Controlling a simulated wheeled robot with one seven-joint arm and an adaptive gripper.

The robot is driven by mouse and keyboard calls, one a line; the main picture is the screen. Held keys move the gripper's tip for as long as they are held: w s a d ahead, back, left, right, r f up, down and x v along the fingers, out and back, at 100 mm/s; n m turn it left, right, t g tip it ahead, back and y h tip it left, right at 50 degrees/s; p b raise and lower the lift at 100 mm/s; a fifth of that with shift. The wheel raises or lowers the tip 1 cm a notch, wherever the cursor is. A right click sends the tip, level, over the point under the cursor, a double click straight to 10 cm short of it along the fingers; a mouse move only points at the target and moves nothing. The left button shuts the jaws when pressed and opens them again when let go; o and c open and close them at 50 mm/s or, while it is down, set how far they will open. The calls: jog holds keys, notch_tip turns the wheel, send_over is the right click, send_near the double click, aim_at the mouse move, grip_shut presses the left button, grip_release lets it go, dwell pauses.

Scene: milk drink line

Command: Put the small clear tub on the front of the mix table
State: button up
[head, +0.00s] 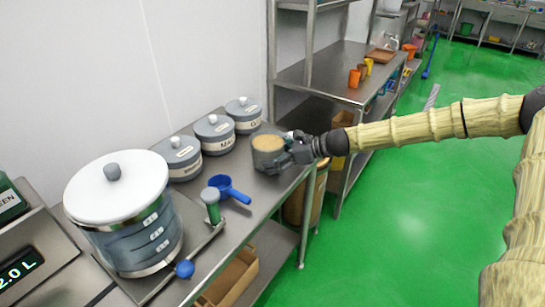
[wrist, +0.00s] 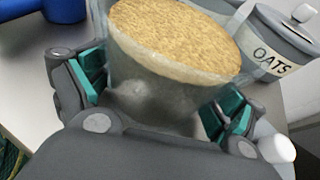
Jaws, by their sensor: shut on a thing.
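The small clear tub (head: 267,152) holds a tan, grainy fill. In the wrist view the tub (wrist: 150,85) stands between my two finger pads, close to upright, with its fill near the rim. My gripper (head: 285,158) is shut on the tub from its right side, at the far right end of the steel mix table (head: 262,190). I cannot tell whether the tub's base touches the table top; the gripper hides it in the wrist view.
Three lidded grey canisters stand along the wall; the nearest to the tub is the oats canister (wrist: 285,40). Bare table lies between scoop and tub.

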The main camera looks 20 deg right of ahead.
jog(key=shift+f, duration=0.1)
dwell(0.3)
jog(key=o, duration=1.5)
jog(key=shift+f, duration=0.1)
jog(key=shift+s+d+r, duration=0.15)
jog(key=shift+d+r, duration=0.1)
jog(key=shift+r, duration=0.05)
jog(key=shift+p+v, duration=0.35)
jog(key=shift+v, duration=5.3)
